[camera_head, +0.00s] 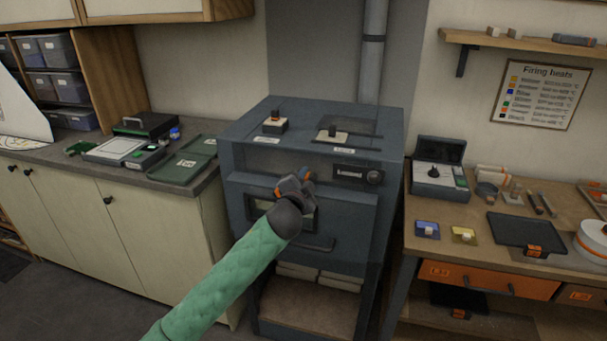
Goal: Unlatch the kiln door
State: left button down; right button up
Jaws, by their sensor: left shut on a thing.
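The kiln (232,135) is a dark blue-grey box in the middle of the view. Its front door (350,215) looks closed, with a window partly hidden behind my arm and a bar handle (318,246) low on it. My left gripper (301,178) is at the upper part of the door, shut on a small part there that I take to be the door latch. My gripper covers most of that part, so its position is hard to tell. My right gripper is not in view.
A control with a dial (374,177) sits right of my gripper on the kiln front. Two small switch-like blocks stand on the kiln top. A counter (60,155) flanks the kiln on the left, a wooden workbench (425,245) on the right. Below the door is an open shelf.

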pick_arm(q)
jog(key=m, duration=0.2)
jog(key=f+m+p, duration=0.1)
jog(key=shift+d+m, duration=0.25)
jog(key=shift+m, duration=0.05)
jog(key=shift+s+f+m, duration=0.1)
jog(key=shift+f+m, duration=0.25)
jog(key=shift+m, duration=0.65)
jog(key=shift+d+f+m+p, duration=0.1)
jog(key=shift+f+m+p, duration=0.2)
jog(key=shift+m, duration=0.3)
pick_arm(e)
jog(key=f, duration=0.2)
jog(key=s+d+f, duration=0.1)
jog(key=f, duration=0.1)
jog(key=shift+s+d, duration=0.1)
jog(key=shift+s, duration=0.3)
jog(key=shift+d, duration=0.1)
pick_arm(q)
jog(key=c, duration=1.2)
grip_release()
jog(key=shift+c, duration=0.2)
jog(key=shift+s, duration=0.1)
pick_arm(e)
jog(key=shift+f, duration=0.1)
